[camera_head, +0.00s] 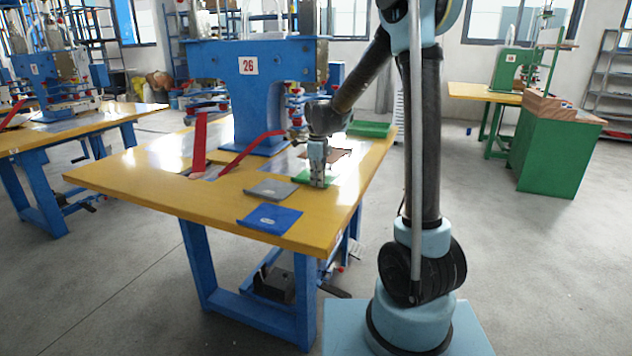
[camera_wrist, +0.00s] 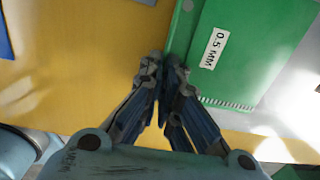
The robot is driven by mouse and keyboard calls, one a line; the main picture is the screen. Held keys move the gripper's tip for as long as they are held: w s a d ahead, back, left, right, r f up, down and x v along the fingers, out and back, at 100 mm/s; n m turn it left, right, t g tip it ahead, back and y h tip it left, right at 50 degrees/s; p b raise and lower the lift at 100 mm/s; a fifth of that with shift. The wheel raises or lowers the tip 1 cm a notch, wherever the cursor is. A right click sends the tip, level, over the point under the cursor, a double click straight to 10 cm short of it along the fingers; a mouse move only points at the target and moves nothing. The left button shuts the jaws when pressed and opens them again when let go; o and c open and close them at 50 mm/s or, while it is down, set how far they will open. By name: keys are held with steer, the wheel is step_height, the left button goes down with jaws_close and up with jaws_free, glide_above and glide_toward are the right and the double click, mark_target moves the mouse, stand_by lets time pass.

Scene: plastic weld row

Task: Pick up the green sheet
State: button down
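The green sheet (camera_wrist: 240,60) carries a white "0.5 мм" label and fills the upper right of the wrist view. In the head view it (camera_head: 302,177) lies near the right edge of the yellow table, partly hidden by my gripper. My gripper (camera_wrist: 163,66) points down with its fingertips close together at the sheet's left edge in the wrist view. The fingers look shut on that edge; the exact contact is partly hidden. In the head view my gripper (camera_head: 318,183) is right over the sheet, which looks at table level.
A grey sheet (camera_head: 271,189) and a blue sheet (camera_head: 269,218) lie nearby on the table (camera_head: 130,185). Behind are a brown sheet (camera_head: 338,153), a green stack (camera_head: 369,129) and the blue press (camera_head: 240,85) numbered 26. Red strips (camera_head: 199,145) stand at its left.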

steer(key=shift+r, duration=0.1)
step_height(320, 180, up, 8)
steer(key=shift+r, duration=0.15)
steer(key=shift+s+a+f, duration=0.1)
steer(key=shift+a+f, duration=0.05)
steer(key=shift+f, duration=1.95)
steer(key=shift+s+a+f, duration=0.1)
steer(key=shift+f, duration=2)
steer(key=c, duration=1.8)
jaws_free()
steer(key=shift+f, duration=0.1)
